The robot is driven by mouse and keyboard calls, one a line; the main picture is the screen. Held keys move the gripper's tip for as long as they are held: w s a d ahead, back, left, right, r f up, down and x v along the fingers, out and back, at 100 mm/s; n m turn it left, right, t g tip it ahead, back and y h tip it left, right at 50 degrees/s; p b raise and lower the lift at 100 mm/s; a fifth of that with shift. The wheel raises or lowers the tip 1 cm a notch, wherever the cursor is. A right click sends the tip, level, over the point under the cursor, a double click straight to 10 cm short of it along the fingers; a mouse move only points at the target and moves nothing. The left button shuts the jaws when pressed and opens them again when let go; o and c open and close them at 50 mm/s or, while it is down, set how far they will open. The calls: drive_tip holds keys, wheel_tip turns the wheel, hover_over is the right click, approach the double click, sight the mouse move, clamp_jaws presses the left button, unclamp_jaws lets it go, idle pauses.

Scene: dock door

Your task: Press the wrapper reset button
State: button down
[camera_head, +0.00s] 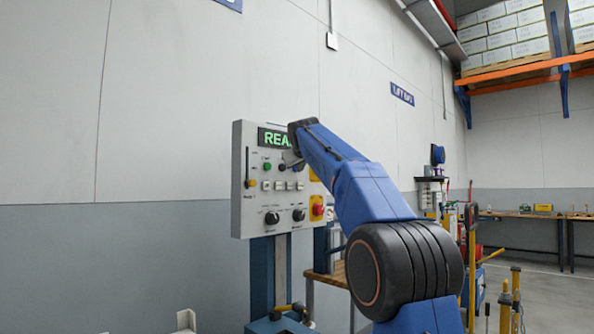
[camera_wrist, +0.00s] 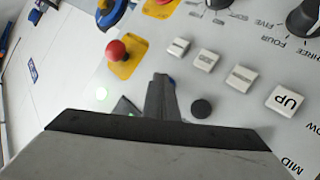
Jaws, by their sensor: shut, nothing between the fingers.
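The grey control panel (camera_head: 245,215) is on a blue stand against the wall, with a green-lit display (camera_head: 270,138) partly covered by my arm. My gripper (camera_head: 292,163) is in front of its upper right part. In the wrist view my gripper (camera_wrist: 161,80) is shut and empty, its tips over the panel face. I cannot read which button is the reset, nor tell whether the tips touch anything.
In the wrist view, a red button on a yellow plate (camera_wrist: 125,68) is left of the tips, and a row of white square buttons (camera_wrist: 241,78) is right. Black knobs (camera_head: 272,218) sit low on the panel. A workbench (camera_head: 530,214) stands far right.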

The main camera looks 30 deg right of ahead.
drive_tip(key=shift+s, duration=0.15)
drive_tip(key=shift+s+d, duration=0.3)
drive_tip(key=shift+s, duration=0.35)
drive_tip(key=s, duration=0.1)
drive_tip(key=s+d, duration=0.1)
drive_tip(key=s, duration=0.2)
drive_tip(key=shift+s+d, duration=0.3)
drive_tip(key=shift+s, duration=0.1)
idle(0.7)
drive_tip(key=s+a+f+g+y, duration=0.2)
drive_tip(key=s+a+f, duration=0.5)
drive_tip(key=s+f, duration=0.45)
drive_tip(key=s+a+f+g+y, duration=0.1)
drive_tip(key=s+a+f+g, duration=0.1)
drive_tip(key=s+a+f, duration=0.65)
drive_tip(key=s+a+f+g+y, duration=0.1)
drive_tip(key=s+a+f+g, duration=0.1)
drive_tip(key=s+f, duration=1.3)
drive_tip(key=s+a+f+g+y, duration=0.1)
drive_tip(key=s+a+f, duration=0.3)
drive_tip(key=s+f, duration=1.1)
wheel_tip(320, 180, down, 7)
drive_tip(key=shift+f+m+g+y, duration=0.15)
drive_tip(key=shift+m+g+y, duration=0.25)
drive_tip(key=shift+g, duration=0.4)
